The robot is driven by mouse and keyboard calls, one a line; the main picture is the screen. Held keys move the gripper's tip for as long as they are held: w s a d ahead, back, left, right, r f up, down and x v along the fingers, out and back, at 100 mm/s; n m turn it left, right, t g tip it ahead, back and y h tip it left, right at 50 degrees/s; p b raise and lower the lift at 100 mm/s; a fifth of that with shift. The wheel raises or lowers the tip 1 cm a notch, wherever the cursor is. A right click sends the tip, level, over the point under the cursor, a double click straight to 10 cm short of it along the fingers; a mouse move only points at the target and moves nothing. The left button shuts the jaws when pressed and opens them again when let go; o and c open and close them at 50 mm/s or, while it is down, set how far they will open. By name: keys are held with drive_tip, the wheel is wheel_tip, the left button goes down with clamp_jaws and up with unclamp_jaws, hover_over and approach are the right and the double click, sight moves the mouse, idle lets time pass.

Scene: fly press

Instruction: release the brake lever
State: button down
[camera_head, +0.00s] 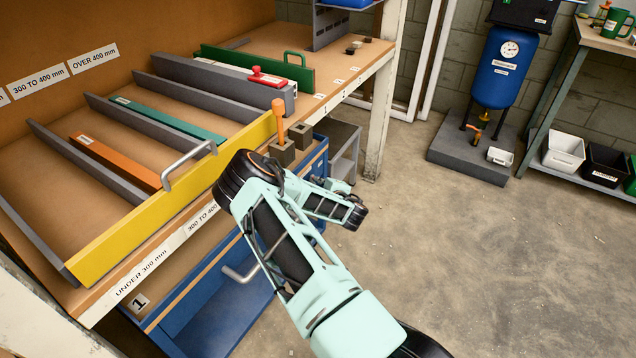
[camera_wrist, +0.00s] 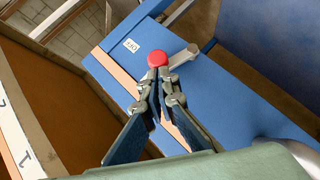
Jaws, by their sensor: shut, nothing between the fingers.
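In the wrist view a round red knob (camera_wrist: 158,58) shows just beyond my fingertips, with a short grey bar (camera_wrist: 184,55) running to its right. It looks like the brake lever, but its lower part is hidden behind my fingers. Behind it is a blue panel (camera_wrist: 235,95) with a small white label. My gripper (camera_wrist: 157,86) is shut and empty, its tips close below the knob; I cannot tell if they touch it. In the head view my fingers are not clear, and I see no such knob there.
A wooden bench holds a yellow-fronted tray (camera_head: 170,205) of bars. An orange handle (camera_head: 278,118) stands upright near my arm, by dark blocks (camera_head: 281,152). A blue cabinet (camera_head: 225,295) is below. A blue tank (camera_head: 500,68) stands at the back; the concrete floor at right is clear.

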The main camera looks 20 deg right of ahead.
drive_tip(key=shift+w+d+f+m+g+y+p, duration=0.2)
drive_tip(key=shift+w+d+m+g+y+p, duration=0.4)
drive_tip(key=shift+w+d+g+p, duration=0.35)
drive_tip(key=shift+w+d+f+m+g+y+p, duration=0.2)
drive_tip(key=shift+w+d+m+g+y+p, duration=0.55)
drive_tip(key=shift+d, duration=0.4)
